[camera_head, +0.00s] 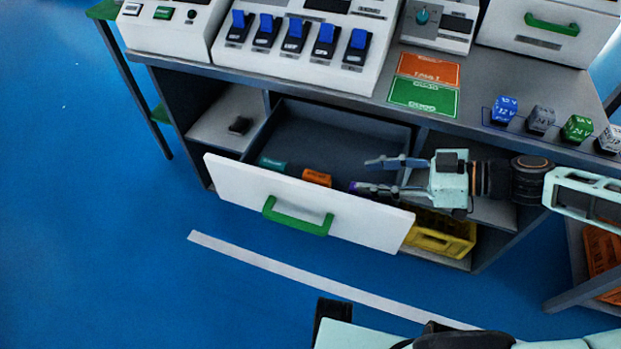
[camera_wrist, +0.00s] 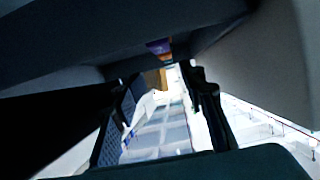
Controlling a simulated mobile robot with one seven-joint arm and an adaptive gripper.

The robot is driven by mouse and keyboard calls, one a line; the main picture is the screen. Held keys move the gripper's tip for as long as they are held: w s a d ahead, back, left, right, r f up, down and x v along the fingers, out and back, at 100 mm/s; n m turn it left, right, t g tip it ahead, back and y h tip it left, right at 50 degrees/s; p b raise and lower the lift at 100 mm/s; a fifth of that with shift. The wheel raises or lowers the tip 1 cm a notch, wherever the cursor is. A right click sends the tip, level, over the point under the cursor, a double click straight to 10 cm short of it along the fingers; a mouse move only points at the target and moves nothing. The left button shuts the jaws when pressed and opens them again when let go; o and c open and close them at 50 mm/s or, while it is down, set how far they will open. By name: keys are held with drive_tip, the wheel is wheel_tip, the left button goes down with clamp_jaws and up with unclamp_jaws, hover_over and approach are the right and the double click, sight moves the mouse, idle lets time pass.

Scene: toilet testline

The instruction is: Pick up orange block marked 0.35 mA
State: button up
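An orange block (camera_head: 317,178) lies inside the open white-fronted drawer (camera_head: 290,205); its marking is too small to read. A teal block (camera_head: 272,163) lies to its left and a purple block (camera_head: 356,186) to its right, partly hidden by my lower finger. My gripper (camera_head: 364,174) is open, pointing left, over the right part of the drawer, to the right of the orange block. Its fingers are apart with nothing visibly held. In the wrist view, the purple block (camera_wrist: 158,46) and a small orange patch (camera_wrist: 165,57) show ahead of my gripper (camera_wrist: 165,75).
The drawer front has a green handle (camera_head: 297,216). The workbench top (camera_head: 390,95) overhangs the drawer's back. Blue (camera_head: 504,110), grey (camera_head: 541,120) and green (camera_head: 577,129) cubes stand on it. A yellow crate (camera_head: 440,232) sits below my gripper. The floor in front is mostly clear.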

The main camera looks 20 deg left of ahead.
sight(329, 176)
drive_tip(key=b+x, duration=0.1)
drive_tip(key=x, duration=0.4)
drive_tip(key=shift+a+f+b, duration=0.2)
drive_tip(key=shift+b, duration=0.2)
drive_tip(key=b+x, duration=0.2)
drive_tip(key=x, duration=0.2)
drive_tip(key=shift+w+d+f, duration=0.1)
drive_tip(key=shift+w+f, duration=0.05)
drive_tip(key=shift+f, duration=0.05)
drive_tip(key=shift+w+a+f, duration=0.1)
drive_tip(key=shift+a+f, duration=0.05)
drive_tip(key=shift+a, duration=0.45)
drive_tip(key=shift+c, duration=0.5)
clamp_jaws()
